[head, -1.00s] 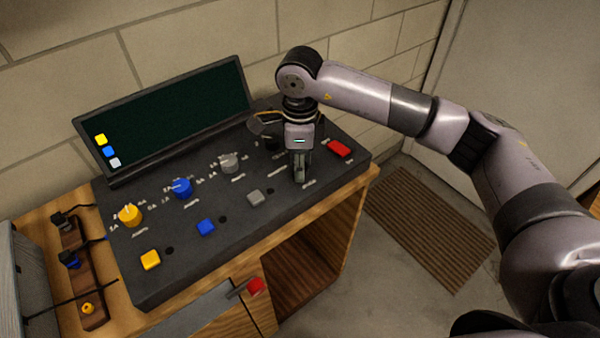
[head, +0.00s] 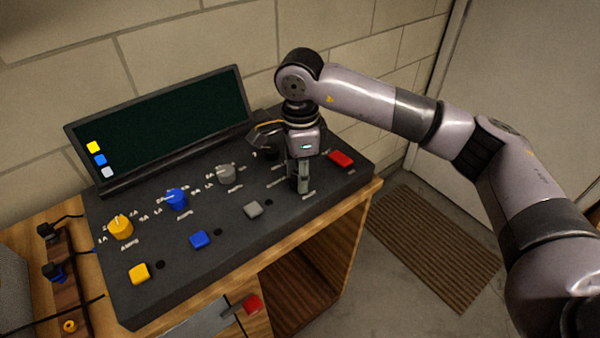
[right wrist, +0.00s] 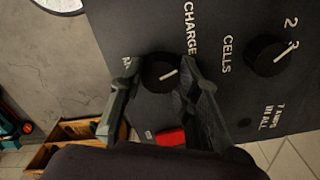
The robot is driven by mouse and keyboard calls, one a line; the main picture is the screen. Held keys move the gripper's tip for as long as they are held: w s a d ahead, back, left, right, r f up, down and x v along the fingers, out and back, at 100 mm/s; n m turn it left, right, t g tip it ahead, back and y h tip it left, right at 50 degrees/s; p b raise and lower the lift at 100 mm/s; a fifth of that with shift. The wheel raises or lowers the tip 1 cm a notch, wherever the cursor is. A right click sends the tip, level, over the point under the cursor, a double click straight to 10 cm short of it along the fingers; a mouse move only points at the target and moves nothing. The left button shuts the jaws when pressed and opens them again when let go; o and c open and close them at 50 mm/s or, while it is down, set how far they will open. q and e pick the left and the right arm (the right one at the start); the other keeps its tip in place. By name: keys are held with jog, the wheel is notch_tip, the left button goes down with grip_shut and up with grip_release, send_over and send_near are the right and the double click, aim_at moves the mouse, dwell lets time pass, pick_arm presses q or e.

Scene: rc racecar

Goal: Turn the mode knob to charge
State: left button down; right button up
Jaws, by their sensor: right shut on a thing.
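The black mode knob (right wrist: 157,70) shows in the right wrist view between the two fingers of my right gripper (right wrist: 160,82), which is shut on it. The knob's white pointer line points right and slightly up there. The word CHARGE (right wrist: 190,28) is printed above and to the right of the knob. Another label at the left is partly covered by a finger. In the head view my right gripper (head: 302,188) points down onto the right part of the dark control panel (head: 215,275) and hides the knob. My left gripper is not in view.
A second black knob (right wrist: 268,55), by the CELLS label, sits to the right in the wrist view. A red button (head: 341,159) is close to the gripper. Yellow (head: 120,228), blue (head: 176,199) and grey (head: 226,174) knobs lie left. A dark screen (head: 160,125) stands behind.

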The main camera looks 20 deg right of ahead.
jog(key=o, duration=1.1)
jog(key=shift+o, duration=0.2)
notch_tip(320, 180, up, 12)
